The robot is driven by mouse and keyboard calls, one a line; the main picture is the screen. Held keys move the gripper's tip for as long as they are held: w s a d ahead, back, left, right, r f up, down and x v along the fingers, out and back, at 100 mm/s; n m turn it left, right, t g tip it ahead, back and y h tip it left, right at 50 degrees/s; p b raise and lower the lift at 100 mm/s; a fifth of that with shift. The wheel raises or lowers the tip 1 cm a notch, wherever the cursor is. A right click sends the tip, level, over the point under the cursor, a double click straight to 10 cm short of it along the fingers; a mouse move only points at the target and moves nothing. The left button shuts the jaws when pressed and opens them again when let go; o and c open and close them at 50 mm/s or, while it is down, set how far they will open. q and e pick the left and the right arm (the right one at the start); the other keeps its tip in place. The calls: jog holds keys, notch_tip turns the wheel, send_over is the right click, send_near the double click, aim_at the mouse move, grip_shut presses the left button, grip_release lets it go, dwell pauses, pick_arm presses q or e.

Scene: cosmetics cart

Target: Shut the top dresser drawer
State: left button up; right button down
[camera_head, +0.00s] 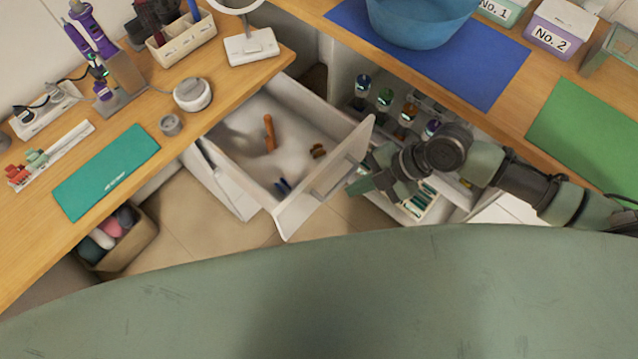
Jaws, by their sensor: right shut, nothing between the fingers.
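The top dresser drawer (326,181) is white and stands pulled out from under the wooden top, in the middle of the view. A brown item, dark blue items and a small brown item lie inside it. A bar handle (330,178) runs along its front panel. My right gripper (356,188) is shut and empty, just to the right of the drawer front by the handle. I cannot tell whether it touches the panel. My left gripper is not in view.
An open shelf with several bottles (408,113) is behind my right arm. The wooden counter (225,92) holds a mirror (250,45), a teal mat (107,171) and a hair tool stand. A basket (122,243) stands on the floor at left. Floor (215,235) left of the drawer is clear.

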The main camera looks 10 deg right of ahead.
aim_at(308, 193)
jog(key=shift+w+a+f+p, duration=0.35)
jog(key=shift+w+a+f, duration=0.4)
jog(key=shift+a+f, duration=0.4)
jog(key=shift+w+a+f+p, duration=0.3)
jog(key=shift+w+a+f, duration=0.4)
jog(key=shift+a+f, duration=0.4)
jog(key=shift+w+a+f+p, duration=0.35)
jog(key=shift+w+a+f, duration=0.5)
jog(key=shift+a, duration=0.45)
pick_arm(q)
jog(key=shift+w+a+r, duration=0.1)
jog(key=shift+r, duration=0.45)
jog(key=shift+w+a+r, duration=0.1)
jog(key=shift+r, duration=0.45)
pick_arm(e)
jog(key=shift+s, duration=0.1)
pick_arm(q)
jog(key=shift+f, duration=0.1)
